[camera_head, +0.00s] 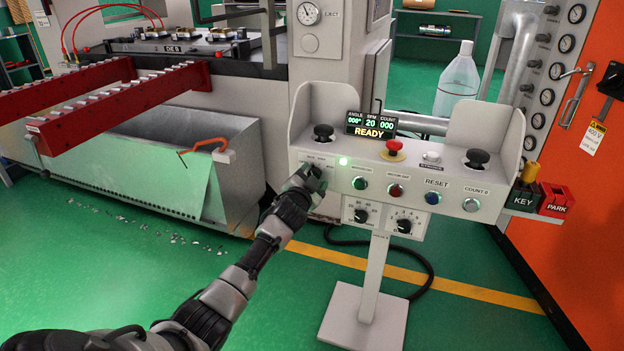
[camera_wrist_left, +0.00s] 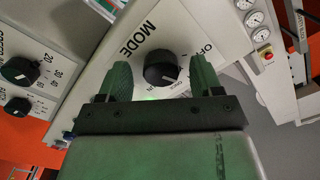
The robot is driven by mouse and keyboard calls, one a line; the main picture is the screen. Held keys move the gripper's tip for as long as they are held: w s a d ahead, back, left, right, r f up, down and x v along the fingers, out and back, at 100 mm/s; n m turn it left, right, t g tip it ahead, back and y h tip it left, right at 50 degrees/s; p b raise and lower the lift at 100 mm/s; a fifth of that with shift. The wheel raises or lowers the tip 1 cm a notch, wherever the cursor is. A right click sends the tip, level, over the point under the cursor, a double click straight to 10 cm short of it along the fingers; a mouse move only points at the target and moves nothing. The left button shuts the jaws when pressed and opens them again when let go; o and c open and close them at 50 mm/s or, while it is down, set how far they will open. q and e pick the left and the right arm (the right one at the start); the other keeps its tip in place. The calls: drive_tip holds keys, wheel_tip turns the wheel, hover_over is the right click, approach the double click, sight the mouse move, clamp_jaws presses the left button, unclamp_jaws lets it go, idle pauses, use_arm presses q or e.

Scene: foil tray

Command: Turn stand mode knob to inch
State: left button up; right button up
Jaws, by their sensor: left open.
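The black mode knob (camera_wrist_left: 160,70) sits on a white panel with the printed word MODE beside it in the left wrist view. OFF and smaller labels are printed around it; the small ones are hard to read. A pale pointer mark shows on the knob, on its lower right side. My left gripper (camera_wrist_left: 161,82) is open, one finger on each side of the knob; contact is not clear. In the head view my left gripper (camera_head: 308,180) is at the left front of the control stand (camera_head: 345,265) and hides the knob. My right gripper is out of view.
The stand carries a READY display (camera_head: 369,124), a red mushroom button (camera_head: 393,147), two black palm buttons with side guards, several coloured buttons and two lower dials (camera_head: 404,225). A KEY and PARK holder (camera_head: 540,200) is at right. A metal bin (camera_head: 225,170) stands left.

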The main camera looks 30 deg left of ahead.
use_arm(q)
drive_tip(key=p+v, duration=0.1)
drive_tip(key=v, duration=0.9)
drive_tip(key=shift+s+p, duration=0.35)
drive_tip(key=shift+p, duration=0.05)
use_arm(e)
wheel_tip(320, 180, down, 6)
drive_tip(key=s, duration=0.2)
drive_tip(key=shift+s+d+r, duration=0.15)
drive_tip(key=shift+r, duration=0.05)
use_arm(q)
drive_tip(key=shift+d, duration=0.15)
